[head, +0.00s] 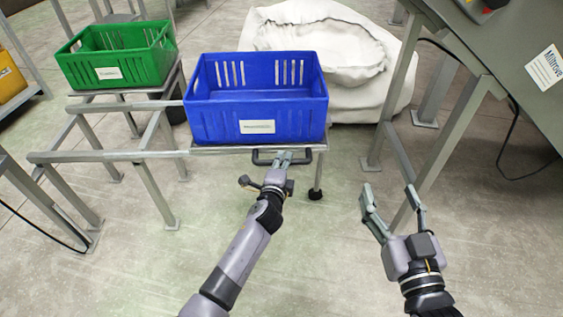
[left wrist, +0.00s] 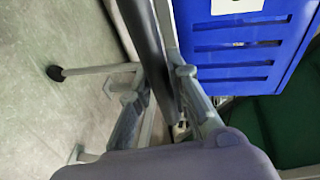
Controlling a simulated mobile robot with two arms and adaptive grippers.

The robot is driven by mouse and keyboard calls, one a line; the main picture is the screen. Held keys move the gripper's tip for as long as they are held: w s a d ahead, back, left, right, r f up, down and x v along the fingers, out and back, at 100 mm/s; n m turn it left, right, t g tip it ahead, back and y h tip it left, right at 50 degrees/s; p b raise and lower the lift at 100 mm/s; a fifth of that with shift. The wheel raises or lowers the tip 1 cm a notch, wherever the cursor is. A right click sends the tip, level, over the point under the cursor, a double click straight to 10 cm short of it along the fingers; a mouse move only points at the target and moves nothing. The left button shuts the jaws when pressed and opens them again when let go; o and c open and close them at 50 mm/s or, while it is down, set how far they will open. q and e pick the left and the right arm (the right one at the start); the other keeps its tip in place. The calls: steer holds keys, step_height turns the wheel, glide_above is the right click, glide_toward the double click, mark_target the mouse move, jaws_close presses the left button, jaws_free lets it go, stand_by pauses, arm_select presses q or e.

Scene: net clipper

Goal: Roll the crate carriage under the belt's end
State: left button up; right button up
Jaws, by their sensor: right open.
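The crate carriage (head: 202,151) is a grey metal frame on thin legs with casters, left of centre in the head view. A blue crate (head: 258,112) with a white label sits on its right end. A dark handle (head: 262,161) sticks out at the front below the crate. My left gripper (head: 284,158) is at this handle, its fingers close together on either side of the bar. The left wrist view shows the dark bar (left wrist: 158,45) between the fingers (left wrist: 166,88). My right gripper (head: 392,199) is open and empty, right of the carriage. The belt's end is not clearly identifiable.
A green crate (head: 118,55) stands behind left on a grey frame. A large white sack (head: 325,50) lies behind the blue crate. A grey machine (head: 500,45) on legs stands at right. A yellow bin (head: 8,75) is at far left. The front floor is clear.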

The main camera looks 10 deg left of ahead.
arm_select(q)
steer(key=shift+o, duration=1.2)
steer(key=shift+d, duration=0.2)
steer(key=shift+o, duration=0.8)
steer(key=shift+a, duration=0.1)
steer(key=shift+a, duration=0.1)
steer(key=s+r, duration=0.2)
steer(key=s, duration=0.9)
steer(key=shift+s+a+r, duration=0.2)
steer(key=shift+s+a, duration=0.05)
steer(key=shift+s, duration=0.1)
